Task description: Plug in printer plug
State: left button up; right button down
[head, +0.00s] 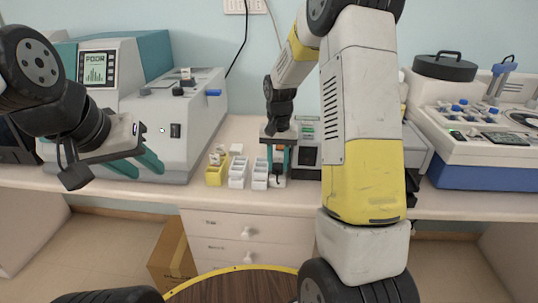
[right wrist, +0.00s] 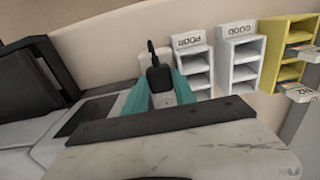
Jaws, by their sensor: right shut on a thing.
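My right gripper (head: 278,172) points down at the bench top, right of the small racks. Its teal fingers are shut on a black plug (right wrist: 158,77), seen clearly in the right wrist view between the fingertips (right wrist: 160,90). A short black cable (right wrist: 151,48) rises from the plug. A white block (right wrist: 184,92) shows behind or below the plug; I cannot tell whether they touch. A small grey and black device (head: 306,150), perhaps the printer, stands just right of the gripper, partly hidden by my arm. My left gripper (head: 148,162) is open and empty before the large grey machine.
A yellow rack (head: 216,170) and white racks (head: 238,171) stand left of my right gripper. A large grey machine (head: 205,110) is at left, another device (head: 480,145) at right. A wall outlet (head: 241,6) has a black cable. Drawers (head: 245,225) are below.

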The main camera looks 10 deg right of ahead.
aim_at(279, 165)
jog(key=shift+s+f, duration=0.3)
jog(key=shift+f, duration=0.3)
jog(key=c, duration=0.9)
grip_release()
jog(key=shift+c, duration=0.2)
jog(key=shift+w+d+r, duration=0.1)
jog(key=shift+w+r, duration=0.05)
jog(key=shift+r, duration=2.1)
jog(key=shift+w+r, duration=0.1)
jog(key=shift+r, duration=2.15)
